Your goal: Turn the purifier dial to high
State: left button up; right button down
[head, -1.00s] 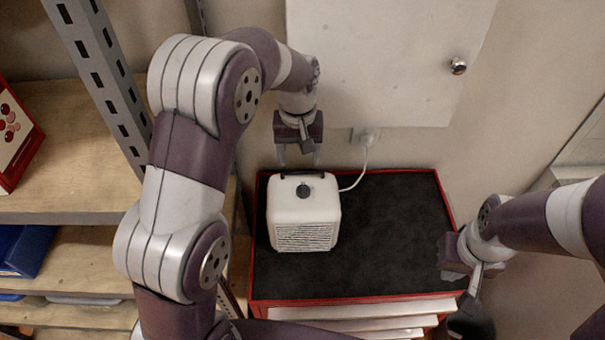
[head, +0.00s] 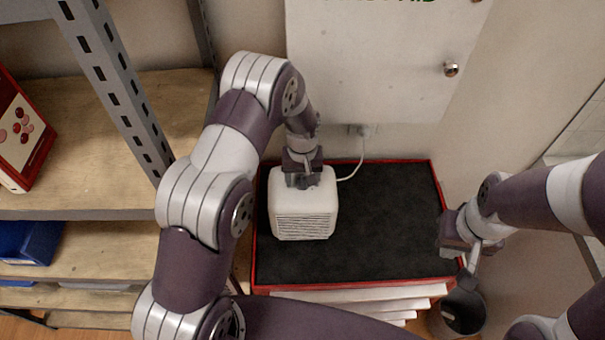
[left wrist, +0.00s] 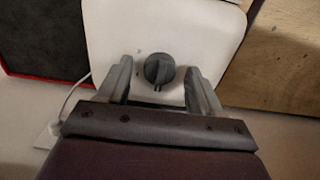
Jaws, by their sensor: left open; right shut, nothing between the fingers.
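The white purifier (head: 304,212) stands on the black top of a red cabinet, its grille facing me. It also shows in the left wrist view (left wrist: 205,30). Its dark round dial (left wrist: 159,69) is on the top, with a pointer mark towards the bottom of the left wrist view. My left gripper (head: 303,182) is over the purifier's top and hides the dial in the head view. In the left wrist view its open fingers (left wrist: 158,85) are on either side of the dial, apart from it. My right gripper (head: 467,268) is shut and empty beside the cabinet's right edge.
The red-edged cabinet top (head: 390,225) is clear right of the purifier. A white cord runs to a wall socket (head: 362,130). A white wall cabinet (head: 380,70) is behind. Metal shelving (head: 110,90) stands left. A dark bin (head: 462,310) is at lower right.

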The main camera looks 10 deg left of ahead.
pick_arm(q)
jog(key=shift+c, duration=0.3)
jog(key=c, duration=1)
